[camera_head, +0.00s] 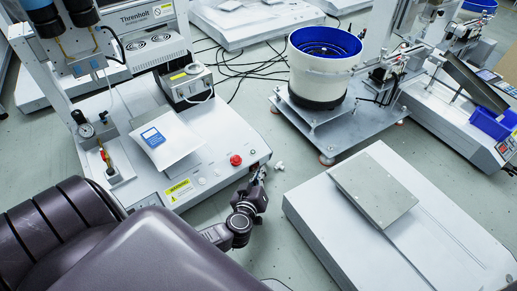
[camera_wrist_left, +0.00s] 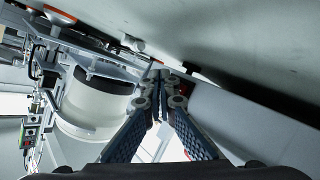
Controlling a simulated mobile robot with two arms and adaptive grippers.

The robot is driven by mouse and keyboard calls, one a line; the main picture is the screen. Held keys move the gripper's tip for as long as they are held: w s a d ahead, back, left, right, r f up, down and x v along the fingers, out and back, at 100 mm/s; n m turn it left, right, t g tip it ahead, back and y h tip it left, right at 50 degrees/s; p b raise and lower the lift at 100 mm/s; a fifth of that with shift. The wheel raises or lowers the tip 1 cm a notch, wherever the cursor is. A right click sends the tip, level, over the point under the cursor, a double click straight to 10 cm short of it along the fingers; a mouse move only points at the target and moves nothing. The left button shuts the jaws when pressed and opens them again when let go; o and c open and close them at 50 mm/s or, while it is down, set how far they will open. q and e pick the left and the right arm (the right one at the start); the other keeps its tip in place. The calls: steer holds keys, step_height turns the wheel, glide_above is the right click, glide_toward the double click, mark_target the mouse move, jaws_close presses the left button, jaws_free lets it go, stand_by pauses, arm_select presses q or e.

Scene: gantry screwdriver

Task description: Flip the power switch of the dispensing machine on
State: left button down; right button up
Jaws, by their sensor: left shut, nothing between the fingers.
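The dispensing machine (camera_head: 215,135) stands at the left in the head view, with a light grey base, a red button (camera_head: 236,160) and a yellow warning label (camera_head: 179,190) at its front. My left gripper (camera_head: 261,170) is at the front right corner of that base, low beside its side wall. Its fingers also show in the left wrist view (camera_wrist_left: 160,78), tips together and empty, close to a grey surface. I cannot make out the power switch clearly; the fingers and wrist cover part of that corner. I cannot tell whether the fingertips touch the machine. My right gripper is not in view.
A white bowl feeder with a blue inside (camera_head: 318,75) stands behind on a metal plate. A grey low box with a flat plate (camera_head: 375,190) lies to the right of my left gripper. A small white fitting (camera_head: 279,166) is beside the fingers. Cables lie on the floor behind.

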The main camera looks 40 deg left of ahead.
arm_select(q)
steer(key=shift+s, duration=0.1)
stand_by(0.3)
steer(key=shift+s+d+r+p, duration=0.1)
steer(key=shift+s+d+p, duration=0.05)
steer(key=shift+d+p, duration=0.3)
steer(key=shift+s+d, duration=0.1)
steer(key=shift+d, duration=0.1)
